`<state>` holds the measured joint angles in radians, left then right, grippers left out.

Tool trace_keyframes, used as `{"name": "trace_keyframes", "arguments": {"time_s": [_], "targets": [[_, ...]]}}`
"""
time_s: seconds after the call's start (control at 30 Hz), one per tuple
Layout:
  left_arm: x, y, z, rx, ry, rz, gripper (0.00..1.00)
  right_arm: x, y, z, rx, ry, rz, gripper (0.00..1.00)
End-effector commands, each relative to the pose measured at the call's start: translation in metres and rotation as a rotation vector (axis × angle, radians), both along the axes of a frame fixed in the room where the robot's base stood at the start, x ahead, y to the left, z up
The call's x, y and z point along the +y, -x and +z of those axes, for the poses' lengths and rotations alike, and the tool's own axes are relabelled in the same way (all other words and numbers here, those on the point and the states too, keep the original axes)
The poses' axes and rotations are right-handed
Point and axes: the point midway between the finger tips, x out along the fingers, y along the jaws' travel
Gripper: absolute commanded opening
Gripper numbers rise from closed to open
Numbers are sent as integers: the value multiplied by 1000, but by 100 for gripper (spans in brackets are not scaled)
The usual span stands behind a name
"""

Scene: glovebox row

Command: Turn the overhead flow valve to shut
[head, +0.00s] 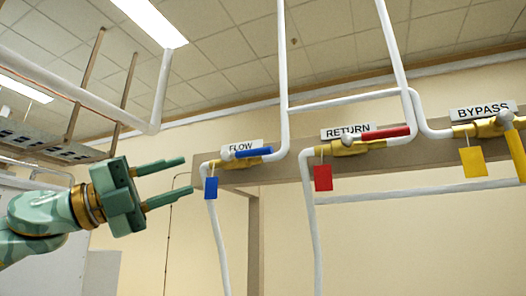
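The flow valve (222,162) is a brass body on a white pipe under a "FLOW" label (241,146). Its blue handle (253,153) points right, roughly along the beam, and a blue tag (211,188) hangs below the valve. My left gripper (188,176) is to the left of the flow valve, its two green fingers apart and pointing right toward it. Nothing is between the fingers, and they appear clear of the valve. My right gripper is not in view.
The return valve with a red handle (387,134) and red tag (323,178) is right of the flow valve. White vertical pipes (283,80) run beside the valves. A hanging rack (40,138) is at left.

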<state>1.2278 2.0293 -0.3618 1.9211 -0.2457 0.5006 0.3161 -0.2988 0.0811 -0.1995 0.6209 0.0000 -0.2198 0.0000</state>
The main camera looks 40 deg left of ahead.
Motion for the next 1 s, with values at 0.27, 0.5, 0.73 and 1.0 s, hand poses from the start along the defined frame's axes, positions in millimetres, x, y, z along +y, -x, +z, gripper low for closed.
{"name": "trace_keyframes", "arguments": {"time_s": [0.27, 0.5, 0.73, 1.0], "targets": [[-32, -49, 34, 4, 1, -5, 35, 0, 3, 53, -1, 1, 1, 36], [-57, -89, 54, 3, 1, -4, 35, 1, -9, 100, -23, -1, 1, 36], [-71, -111, 62, 1, 1, -2, 35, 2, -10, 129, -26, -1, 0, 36], [-75, -118, 62, -3, 2, 2, 35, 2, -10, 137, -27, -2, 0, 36]]}}
